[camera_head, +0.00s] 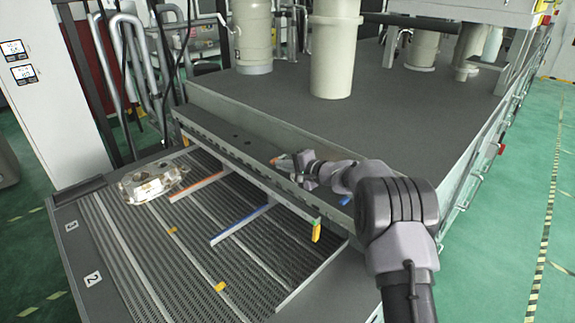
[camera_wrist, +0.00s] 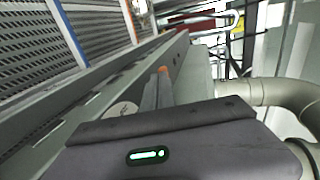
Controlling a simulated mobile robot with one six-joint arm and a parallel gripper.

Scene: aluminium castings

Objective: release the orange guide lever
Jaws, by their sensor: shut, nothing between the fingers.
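An orange guide bar (camera_head: 197,186) lies on the ribbed conveyor bed, right of a metal casting (camera_head: 152,183). A small orange-yellow lever (camera_head: 185,140) shows at the far left end of the long side beam, and a yellow-orange one (camera_head: 316,231) hangs at its near end. I cannot tell for sure which is the guide lever. My gripper (camera_head: 279,161) is shut and empty above the ledge beside the bed, apart from both levers. Its orange-tipped fingers also show in the wrist view (camera_wrist: 162,73).
A blue guide bar (camera_head: 240,225) lies nearer on the bed. The side beam (camera_head: 240,165) and the large grey machine (camera_head: 400,120) with thick pipes stand close to my gripper. Yellow markers (camera_head: 220,286) sit on the bed. Green floor at right is free.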

